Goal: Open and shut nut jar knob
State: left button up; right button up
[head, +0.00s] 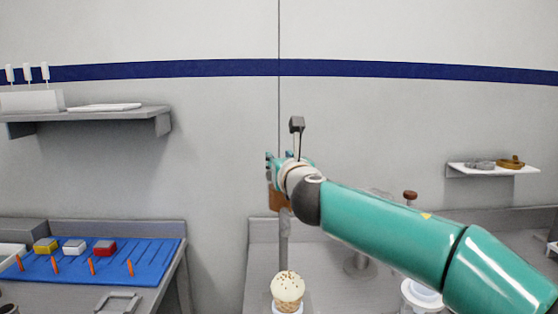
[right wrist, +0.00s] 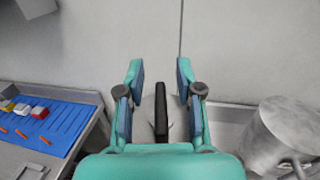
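My right gripper (head: 275,160) reaches to the middle of the head view, in front of the wall. In the right wrist view it is open (right wrist: 159,85), its two teal fingers wide apart. A dark upright bar, apparently the knob (right wrist: 161,116), stands between the fingers with a gap on each side. A pale round surface behind it is mostly hidden. In the head view a brown jar (head: 279,200) on a grey post shows just below the gripper, its top hidden by the hand. My left gripper is in neither view.
A blue mat (head: 100,262) with coloured boxes and orange pegs lies on the left counter. A large grey cylinder (right wrist: 280,135) stands right of the gripper. A shelf (head: 490,169) hangs at the right.

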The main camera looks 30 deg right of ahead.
jog(key=shift+s, duration=0.1)
jog(key=v, duration=1.1)
jog(key=shift+s+a, duration=0.25)
jog(key=shift+s, duration=0.1)
jog(key=shift+f, duration=0.1)
